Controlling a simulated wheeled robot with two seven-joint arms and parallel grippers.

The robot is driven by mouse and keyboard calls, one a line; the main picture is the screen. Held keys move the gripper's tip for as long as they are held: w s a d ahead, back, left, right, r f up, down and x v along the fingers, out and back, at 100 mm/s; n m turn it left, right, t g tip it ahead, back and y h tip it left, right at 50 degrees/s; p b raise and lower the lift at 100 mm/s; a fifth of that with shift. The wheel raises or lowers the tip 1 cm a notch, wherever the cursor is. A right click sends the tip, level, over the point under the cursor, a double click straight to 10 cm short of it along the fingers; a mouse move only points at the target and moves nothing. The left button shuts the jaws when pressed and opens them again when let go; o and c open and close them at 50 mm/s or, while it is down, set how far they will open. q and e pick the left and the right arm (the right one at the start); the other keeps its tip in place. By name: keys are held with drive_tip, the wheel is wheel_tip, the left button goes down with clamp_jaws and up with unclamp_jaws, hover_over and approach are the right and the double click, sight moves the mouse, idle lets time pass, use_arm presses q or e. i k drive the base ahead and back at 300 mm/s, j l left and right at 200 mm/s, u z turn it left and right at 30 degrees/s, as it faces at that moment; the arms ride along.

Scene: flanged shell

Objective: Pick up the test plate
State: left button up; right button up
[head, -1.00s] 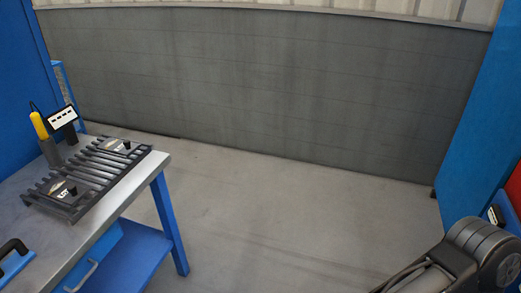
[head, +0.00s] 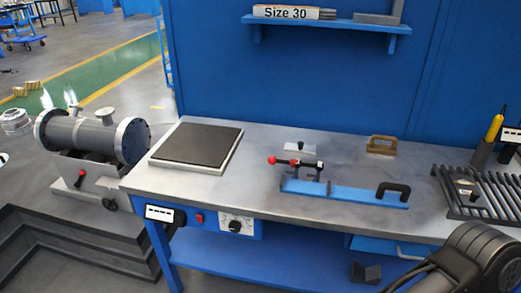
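No plate in the head view carries a readable name, so I cannot tell for sure which is the test plate. A small light plate with a dark knob (head: 299,148) lies on the workbench behind a blue clamp fixture (head: 345,194). Another small plate with a dark knob (head: 466,187) rests on the slatted black rack (head: 490,205) at the right edge, which is cut off by the frame. A large dark square slab with a light rim (head: 198,146) lies on the bench's left part. Part of my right arm shows at the lower right; neither gripper is in view.
The steel-topped blue workbench (head: 262,140) spans the middle. A brown-handled block (head: 381,145) and a yellow-handled tool (head: 494,128) stand toward its back. A "Size 30" box (head: 285,13) sits on the wall shelf. A flanged cylinder (head: 85,135) stands on the left.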

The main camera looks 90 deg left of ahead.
sight(300, 148)
drive_tip(key=u, duration=2.65)
drive_tip(key=j+z, duration=0.1)
drive_tip(key=z, duration=0.7)
drive_tip(key=j+z, duration=0.35)
drive_tip(key=k+j+z, duration=0.15)
drive_tip(key=j+z, duration=0.2)
drive_tip(key=j, duration=0.15)
drive_tip(key=k+j+z, duration=0.15)
drive_tip(key=j+z, duration=0.2)
drive_tip(key=k+j, duration=0.2)
drive_tip(key=j, duration=0.15)
drive_tip(key=k+j, duration=0.15)
drive_tip(key=j, duration=0.25)
drive_tip(key=k+j+z, duration=0.1)
drive_tip(key=j, duration=0.25)
drive_tip(key=k, duration=0.1)
